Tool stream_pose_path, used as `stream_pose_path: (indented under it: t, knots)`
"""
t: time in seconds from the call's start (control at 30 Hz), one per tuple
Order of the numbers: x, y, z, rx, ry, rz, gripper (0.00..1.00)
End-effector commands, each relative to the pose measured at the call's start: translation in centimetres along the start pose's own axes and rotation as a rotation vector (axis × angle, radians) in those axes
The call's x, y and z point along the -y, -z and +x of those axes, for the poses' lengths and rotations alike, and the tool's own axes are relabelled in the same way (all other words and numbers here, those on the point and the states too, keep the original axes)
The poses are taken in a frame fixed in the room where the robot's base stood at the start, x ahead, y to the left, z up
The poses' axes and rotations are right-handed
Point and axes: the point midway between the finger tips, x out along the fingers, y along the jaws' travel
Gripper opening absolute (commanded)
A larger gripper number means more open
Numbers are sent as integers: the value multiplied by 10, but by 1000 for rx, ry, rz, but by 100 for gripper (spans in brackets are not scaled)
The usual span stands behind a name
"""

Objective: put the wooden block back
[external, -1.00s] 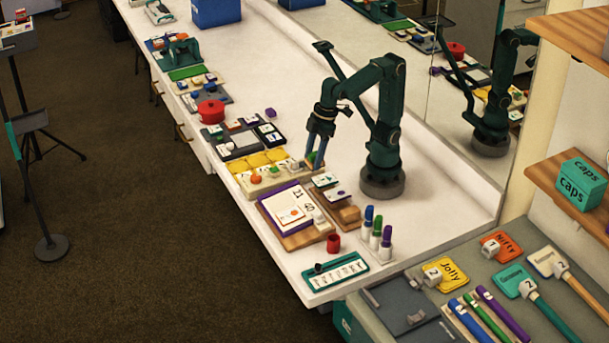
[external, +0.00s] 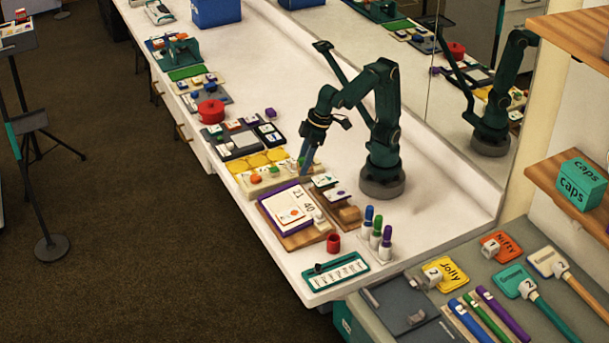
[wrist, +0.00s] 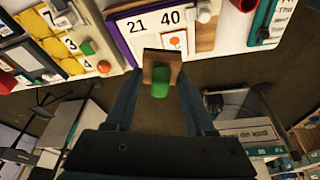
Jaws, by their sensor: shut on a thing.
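A wooden block (wrist: 162,56) with a green knob (wrist: 160,82) is between the fingertips of my gripper (wrist: 161,75) in the wrist view. The tray carries an orange knob (external: 256,180), a green knob (external: 274,171) and a pale one.
A purple-edged white card (wrist: 150,28) marked 21 and 40 lies on a wooden board (external: 302,238) in front of the tray. A red cup (external: 333,243), several markers (external: 376,232) and a teal label tray (external: 335,272) stand nearer. The white counter (external: 440,210) is clear at right.

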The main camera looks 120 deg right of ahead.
Motion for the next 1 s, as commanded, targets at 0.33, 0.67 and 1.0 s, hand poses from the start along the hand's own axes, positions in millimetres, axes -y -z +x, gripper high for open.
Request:
stream_pose_path:
  t: [0.33, 0.67, 1.0]
  knots:
    - [140, -26, 22, -39, 18, -66, 10]
    - [205, -93, 34, -72, 98, -277, 10]
    - [196, -67, 72, -84, 102, -288, 10]
